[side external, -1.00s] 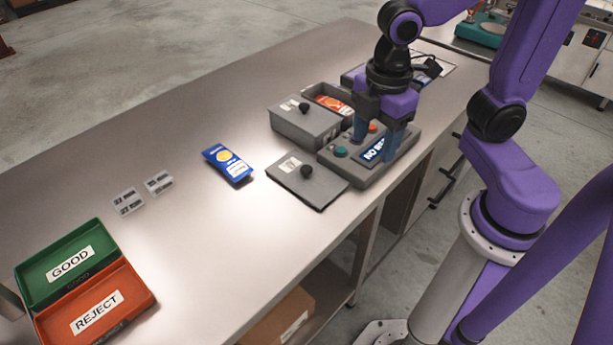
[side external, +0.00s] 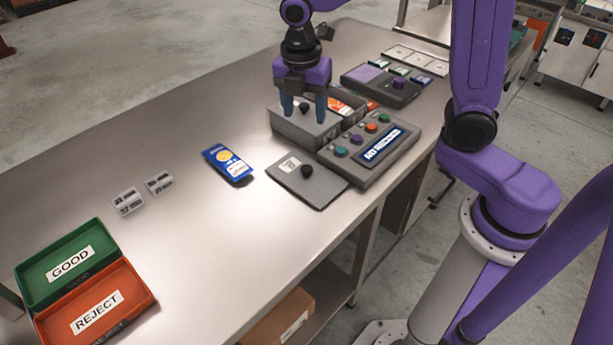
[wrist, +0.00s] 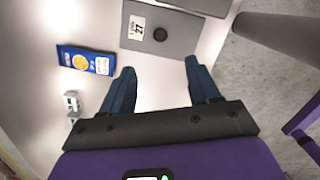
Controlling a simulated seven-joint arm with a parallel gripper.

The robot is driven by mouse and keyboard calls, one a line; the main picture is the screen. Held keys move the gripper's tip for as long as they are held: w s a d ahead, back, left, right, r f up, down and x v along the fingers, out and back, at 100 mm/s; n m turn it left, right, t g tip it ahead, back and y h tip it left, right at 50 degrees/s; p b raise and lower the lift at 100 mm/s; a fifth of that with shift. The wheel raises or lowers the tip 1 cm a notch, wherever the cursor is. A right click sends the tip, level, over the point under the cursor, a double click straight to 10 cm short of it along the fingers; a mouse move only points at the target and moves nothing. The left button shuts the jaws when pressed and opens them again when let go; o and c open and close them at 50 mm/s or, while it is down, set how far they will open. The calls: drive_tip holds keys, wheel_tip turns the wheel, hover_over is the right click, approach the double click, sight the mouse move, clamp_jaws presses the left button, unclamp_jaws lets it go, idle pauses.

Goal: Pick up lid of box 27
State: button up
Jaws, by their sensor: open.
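A flat grey lid (side external: 285,178) with a dark round knob and a white label lies on the bench near its front edge. In the wrist view this lid (wrist: 186,38) shows the number 27 on its label, with the knob beside it. My gripper (side external: 303,112) is open and empty, in the air above the bench. In the side view it overlaps the lidded grey box (side external: 300,133); its height is hard to tell. In the wrist view the fingertips (wrist: 158,66) are apart, and the lid appears beyond them, not touched.
A button console (side external: 360,170) stands right of the lid, and an open grey box (side external: 352,118) holds an orange packet behind it. A blue packet (side external: 228,163) lies left of the lid. Green (side external: 40,265) and orange-red (side external: 135,285) trays stand far left.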

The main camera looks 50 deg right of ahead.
hover_over(306, 167)
drive_tip(key=f, duration=1)
drive_tip(key=shift+s+f, duration=0.2)
drive_tip(key=shift+f, duration=0.1)
drive_tip(key=shift+a+f, duration=0.1)
drive_tip(key=shift+f, duration=2.7)
clamp_jaws()
drive_tip(key=shift+w+r, duration=0.1)
drive_tip(key=shift+r, duration=0.05)
